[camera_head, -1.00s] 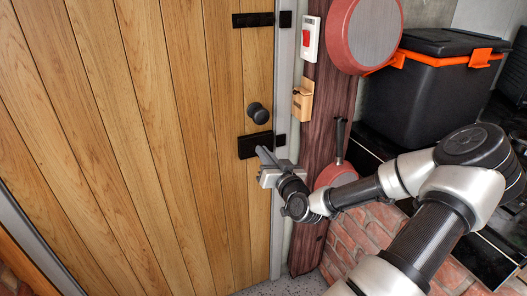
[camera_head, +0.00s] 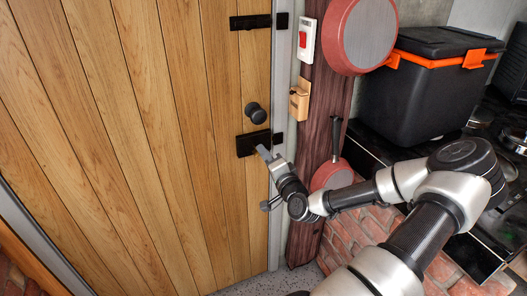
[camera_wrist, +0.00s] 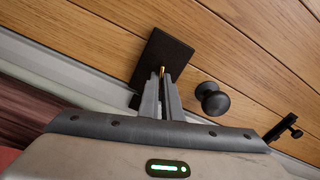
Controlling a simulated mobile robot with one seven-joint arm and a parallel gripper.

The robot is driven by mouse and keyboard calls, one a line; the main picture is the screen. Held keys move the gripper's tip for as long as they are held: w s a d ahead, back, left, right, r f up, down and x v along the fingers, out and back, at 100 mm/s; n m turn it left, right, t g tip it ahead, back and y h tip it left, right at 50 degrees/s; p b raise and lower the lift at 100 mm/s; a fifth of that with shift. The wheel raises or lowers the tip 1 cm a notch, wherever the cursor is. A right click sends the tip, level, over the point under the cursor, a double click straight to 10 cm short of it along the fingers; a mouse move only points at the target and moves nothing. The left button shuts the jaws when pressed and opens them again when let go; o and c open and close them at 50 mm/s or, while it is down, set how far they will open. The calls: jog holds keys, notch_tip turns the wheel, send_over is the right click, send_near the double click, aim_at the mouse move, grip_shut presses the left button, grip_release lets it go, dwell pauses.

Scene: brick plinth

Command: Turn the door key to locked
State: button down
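The wooden door (camera_head: 150,120) fills the left of the head view. A black lock plate (camera_head: 250,144) sits at its right edge, below a round black knob (camera_head: 256,113). In the wrist view the lock plate (camera_wrist: 158,55) is just past my gripper (camera_wrist: 161,75). The small brass door key (camera_wrist: 162,72) shows between the fingertips, which are close together on it. Most of the key is hidden by the fingers, and I cannot tell its turn angle. In the head view my gripper (camera_head: 265,155) is at the lock plate's lower right, hiding the key.
The knob (camera_wrist: 212,98) is close to the right of my fingers in the wrist view. A black bin (camera_head: 425,85) stands behind my arm.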

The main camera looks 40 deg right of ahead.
jog(key=shift+f+m, duration=0.15)
jog(key=shift+m, duration=1.75)
jog(key=c, duration=2)
grip_release()
jog(key=shift+s, duration=0.1)
jog(key=p+v, duration=0.1)
jog(key=v, duration=1.6)
jog(key=shift+s+d+f, duration=0.1)
jog(key=shift+s, duration=0.05)
